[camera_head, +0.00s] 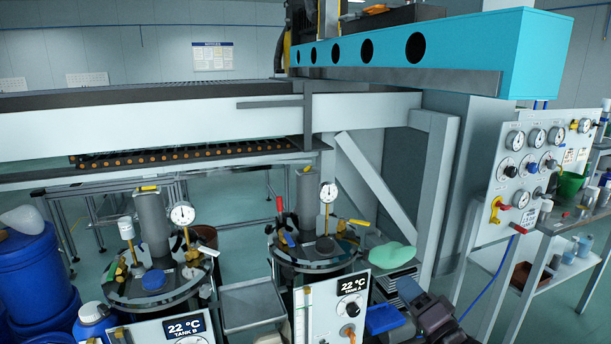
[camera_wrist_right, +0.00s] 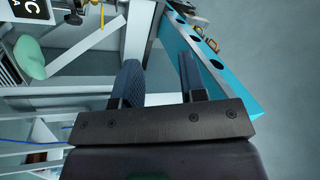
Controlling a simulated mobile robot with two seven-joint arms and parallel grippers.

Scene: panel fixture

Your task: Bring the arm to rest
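My right gripper (camera_head: 416,294) is at the bottom of the head view, right of the Tank A sign (camera_head: 353,285) and in front of the grey frame. In the right wrist view its two dark fingers stand apart, with nothing between them (camera_wrist_right: 160,72). It is open and empty, and I see no contact with anything. Most of my right arm is out of the picture. My left gripper and left arm do not show in either view.
A gauge panel (camera_head: 505,185) with valves stands at the right, beside a shelf table (camera_head: 560,225). Two tanks with lids and gauges, Tank B (camera_head: 150,290) and Tank A (camera_head: 318,258), stand in front. A green pad (camera_head: 392,255) and a blue bin (camera_head: 384,318) are close to my right gripper.

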